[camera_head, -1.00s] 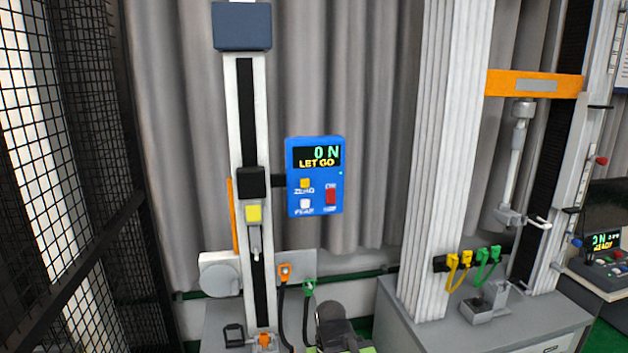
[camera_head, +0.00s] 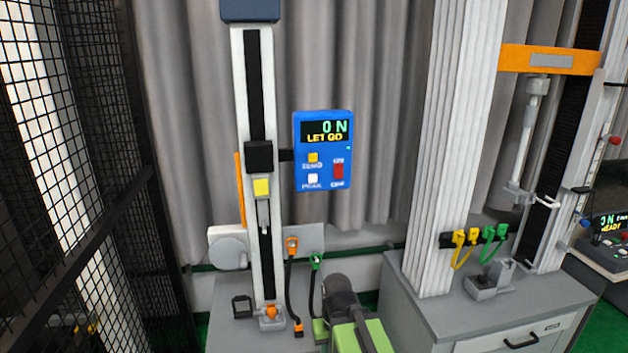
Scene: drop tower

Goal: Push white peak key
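The screen (camera_head: 325,131) reads 0 N and LET GO. A dark rounded part with a green body (camera_head: 345,300), which looks like my arm, shows at the bottom, well below the box. I cannot make out fingertips or their opening. Nothing covers the white key.
A tall white column with a black rail (camera_head: 257,90) stands left of the box. A black mesh fence (camera_head: 70,150) is at left. A second test stand on a grey cabinet (camera_head: 440,310) is at right.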

